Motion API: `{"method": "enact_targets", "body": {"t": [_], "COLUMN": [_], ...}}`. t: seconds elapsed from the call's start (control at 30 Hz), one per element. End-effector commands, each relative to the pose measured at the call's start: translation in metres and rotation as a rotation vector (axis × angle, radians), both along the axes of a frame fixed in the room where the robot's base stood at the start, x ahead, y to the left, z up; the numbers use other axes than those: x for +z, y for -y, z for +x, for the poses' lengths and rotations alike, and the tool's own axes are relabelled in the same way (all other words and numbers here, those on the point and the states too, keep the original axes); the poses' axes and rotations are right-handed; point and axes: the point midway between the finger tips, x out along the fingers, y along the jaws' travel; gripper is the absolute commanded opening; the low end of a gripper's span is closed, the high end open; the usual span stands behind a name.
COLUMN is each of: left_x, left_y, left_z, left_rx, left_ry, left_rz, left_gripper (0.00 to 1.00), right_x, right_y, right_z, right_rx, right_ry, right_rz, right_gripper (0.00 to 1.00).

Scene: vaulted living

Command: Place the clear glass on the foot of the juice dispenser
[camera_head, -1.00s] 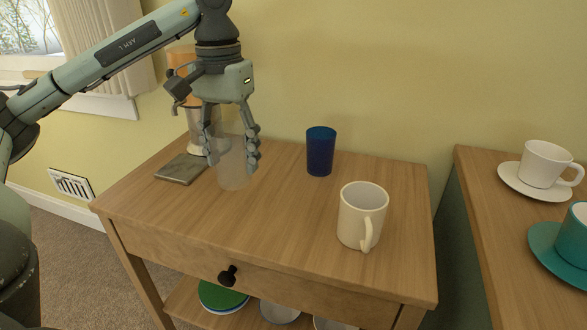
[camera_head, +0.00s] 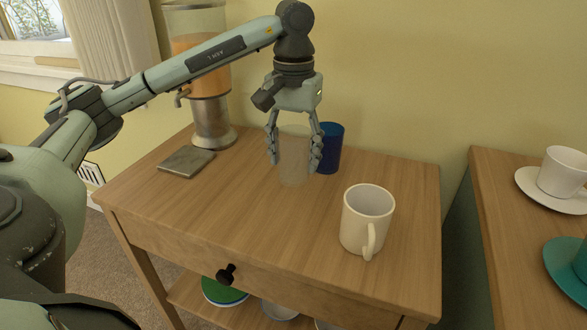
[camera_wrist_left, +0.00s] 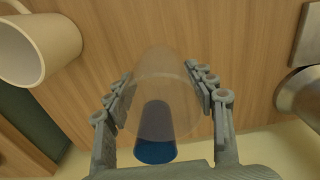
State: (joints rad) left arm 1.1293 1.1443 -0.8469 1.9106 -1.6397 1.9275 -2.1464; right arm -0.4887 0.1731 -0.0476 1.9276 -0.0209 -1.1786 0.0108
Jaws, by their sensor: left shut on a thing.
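The clear glass (camera_head: 294,160) is upright between the fingers of my left gripper (camera_head: 294,152), which is shut on it. In the left wrist view the glass (camera_wrist_left: 162,85) fills the space between the fingers (camera_wrist_left: 165,100). I cannot tell whether its base touches the wooden table. The juice dispenser (camera_head: 211,118), with orange juice in its tank, stands at the table's back left. The glass is to the right of the foot. My right gripper is not in view.
A blue cup (camera_head: 330,148) stands just behind and right of the glass. A cream mug (camera_head: 366,218) stands at the table's front right. A second table with cups on saucers is at the right.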

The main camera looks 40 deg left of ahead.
Motion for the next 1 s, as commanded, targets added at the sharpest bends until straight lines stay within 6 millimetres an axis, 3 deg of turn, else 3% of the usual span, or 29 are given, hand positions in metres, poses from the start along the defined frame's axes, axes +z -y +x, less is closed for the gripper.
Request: {"method": "enact_targets", "body": {"t": [0.3,0.77,0.8,0.93,1.0], "left_x": [-0.038,-0.043,-0.043,-0.042,-0.042], "left_y": [-0.001,0.0,0.0,0.0,0.0], "left_z": [0.0,0.0,0.0,0.0,0.0], "left_rx": [0.002,0.001,0.001,0.001,0.001], "left_ry": [-0.003,0.0,0.0,-0.001,-0.001], "left_rz": [0.001,0.0,0.0,0.0,0.0], "left_gripper": [0.2,0.2,0.6,0.76,0.76], "right_x": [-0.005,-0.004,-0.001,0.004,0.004], "right_y": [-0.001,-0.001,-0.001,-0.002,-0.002], "right_z": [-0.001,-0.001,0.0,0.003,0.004], "right_rx": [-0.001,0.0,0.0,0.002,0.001], "right_ry": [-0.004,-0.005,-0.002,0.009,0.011], "right_rz": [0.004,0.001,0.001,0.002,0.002], "right_gripper": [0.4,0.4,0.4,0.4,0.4]}}
